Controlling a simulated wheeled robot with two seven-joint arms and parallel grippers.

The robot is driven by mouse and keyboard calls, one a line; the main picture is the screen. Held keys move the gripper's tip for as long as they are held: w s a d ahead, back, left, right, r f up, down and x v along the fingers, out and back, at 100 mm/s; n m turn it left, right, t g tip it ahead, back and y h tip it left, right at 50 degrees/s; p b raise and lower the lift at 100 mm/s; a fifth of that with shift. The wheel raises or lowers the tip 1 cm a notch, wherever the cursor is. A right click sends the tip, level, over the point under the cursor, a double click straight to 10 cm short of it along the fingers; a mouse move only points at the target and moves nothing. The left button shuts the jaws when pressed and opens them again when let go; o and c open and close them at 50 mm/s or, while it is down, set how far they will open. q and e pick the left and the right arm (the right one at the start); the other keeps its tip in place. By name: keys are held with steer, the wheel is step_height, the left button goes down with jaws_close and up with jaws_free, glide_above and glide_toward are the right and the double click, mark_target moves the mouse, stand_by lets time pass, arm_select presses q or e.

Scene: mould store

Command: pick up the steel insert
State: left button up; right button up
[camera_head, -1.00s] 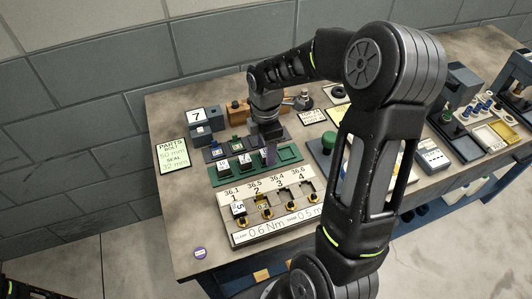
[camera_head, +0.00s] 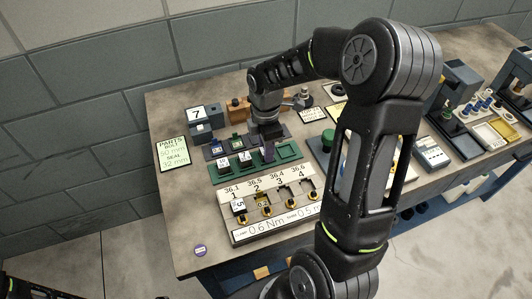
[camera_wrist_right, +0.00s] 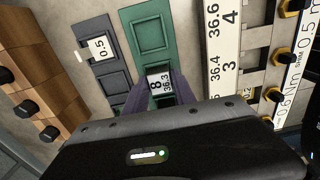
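The steel insert appears to be the small block with a white label reading 8 and 36.3 (camera_wrist_right: 160,84) in the right wrist view. It sits at the green tray (camera_wrist_right: 149,36), between the two purple-grey fingers of my right gripper (camera_wrist_right: 164,88). The fingers are close along both its sides; I cannot tell whether they press on it. In the head view my right gripper (camera_head: 268,154) points down over the green tray (camera_head: 288,152) and hides the block there. Two other labelled blocks (camera_head: 223,163) stand to its left in that tray. My left gripper does not show.
A numbered rack (camera_head: 236,236) with yellow-and-black pieces stands in front of the tray. A parts card (camera_head: 171,153) lies at the left edge. The front left of the bench (camera_head: 185,222) is mostly clear.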

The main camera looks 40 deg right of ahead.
jaws_close()
stand_by(0.5)
steer(key=shift+w+r, duration=0.1)
steer(key=shift+r, duration=0.5)
step_height(320, 180, up, 9)
steer(key=b, duration=0.1)
steer(key=shift+b, duration=0.35)
steer(key=shift+f, duration=0.1)
